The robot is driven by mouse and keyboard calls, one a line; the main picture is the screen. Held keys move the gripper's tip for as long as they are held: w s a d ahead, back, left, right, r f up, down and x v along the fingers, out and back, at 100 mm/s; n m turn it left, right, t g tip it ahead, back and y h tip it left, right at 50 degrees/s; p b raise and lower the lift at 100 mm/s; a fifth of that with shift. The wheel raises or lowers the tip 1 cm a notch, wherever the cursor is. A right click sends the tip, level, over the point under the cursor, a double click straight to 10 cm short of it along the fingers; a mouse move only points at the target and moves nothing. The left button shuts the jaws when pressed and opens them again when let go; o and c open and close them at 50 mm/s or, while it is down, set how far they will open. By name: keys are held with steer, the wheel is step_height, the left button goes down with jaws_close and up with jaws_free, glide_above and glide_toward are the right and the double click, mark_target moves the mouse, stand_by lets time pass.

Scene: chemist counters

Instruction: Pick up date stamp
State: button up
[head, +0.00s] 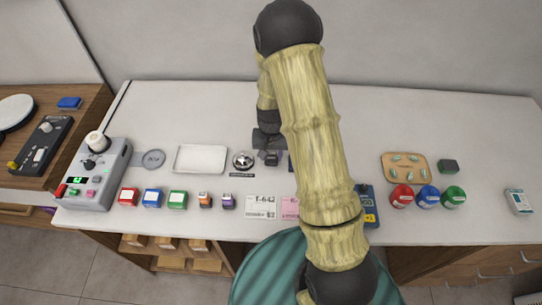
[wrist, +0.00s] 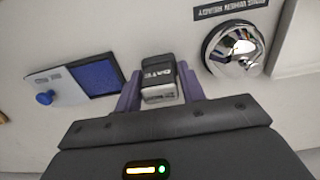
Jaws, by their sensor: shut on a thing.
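The date stamp (wrist: 162,95) is a small dark block with "DATE" lettered on its top and a pale lower face. In the wrist view it sits between the two purple fingers of my gripper (wrist: 160,82), which are shut on it. In the head view my gripper (head: 266,147) is over the white counter, just right of the call bell, with the small dark stamp (head: 271,159) at its tip. My arm hides part of the counter there. I cannot tell whether the stamp still touches the counter.
The chrome bell (wrist: 235,48) stands close on the right in the wrist view, and an open blue ink pad (wrist: 98,75) lies on the left. A white tray (head: 200,159), coloured jars (head: 402,196) and cards (head: 261,207) lie around. The back of the counter is clear.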

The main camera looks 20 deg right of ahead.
step_height(320, 180, up, 10)
steer(key=shift+f+b, duration=0.1)
steer(key=shift+b, duration=0.55)
steer(key=o, duration=0.5)
steer(key=shift+c, duration=1.1)
